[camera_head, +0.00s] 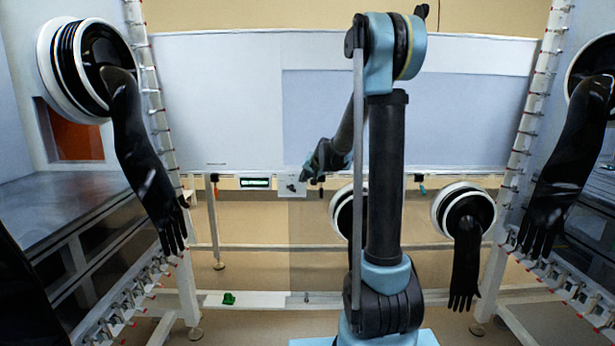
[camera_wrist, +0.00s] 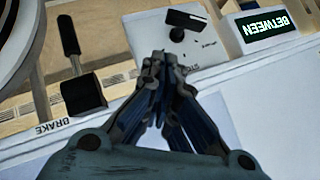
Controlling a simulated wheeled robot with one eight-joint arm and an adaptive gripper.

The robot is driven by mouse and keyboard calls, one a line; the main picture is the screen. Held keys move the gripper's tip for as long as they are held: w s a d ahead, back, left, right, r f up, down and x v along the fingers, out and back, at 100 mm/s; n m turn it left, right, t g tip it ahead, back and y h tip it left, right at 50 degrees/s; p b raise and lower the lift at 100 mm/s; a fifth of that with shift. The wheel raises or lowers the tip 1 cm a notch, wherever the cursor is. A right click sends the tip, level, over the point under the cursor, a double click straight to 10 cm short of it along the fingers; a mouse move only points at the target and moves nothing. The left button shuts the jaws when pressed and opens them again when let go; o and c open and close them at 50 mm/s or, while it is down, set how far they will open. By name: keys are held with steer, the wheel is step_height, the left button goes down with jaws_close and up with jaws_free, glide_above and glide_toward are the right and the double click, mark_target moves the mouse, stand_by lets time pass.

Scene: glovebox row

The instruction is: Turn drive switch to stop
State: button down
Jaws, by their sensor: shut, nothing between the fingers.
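The drive switch appears to be the black bar-shaped handle (camera_wrist: 187,20) on a white plate (camera_wrist: 160,38) in the wrist view. The plate also shows small in the head view (camera_head: 291,188). A display (camera_wrist: 267,27) beside the plate shows "BETWEEN", upside down in the wrist view. My gripper (camera_wrist: 158,62) is shut and empty. Its fingertips appear just in front of the plate's lower edge, below the switch handle in the picture; I cannot tell whether they touch the plate.
A black lever (camera_wrist: 72,50) labelled BRAKE stands left of my gripper in the wrist view. Black gloves on round ports hang at the left (camera_head: 140,150), right (camera_head: 560,160) and lower right (camera_head: 466,260) in the head view. A white panel (camera_head: 220,100) spans behind my arm.

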mark_target(291, 189)
steer(key=shift+a+f, duration=0.55)
steer(key=shift+f, duration=0.35)
steer(key=shift+a+f, duration=0.5)
steer(key=shift+f, duration=0.35)
steer(key=shift+a, duration=0.1)
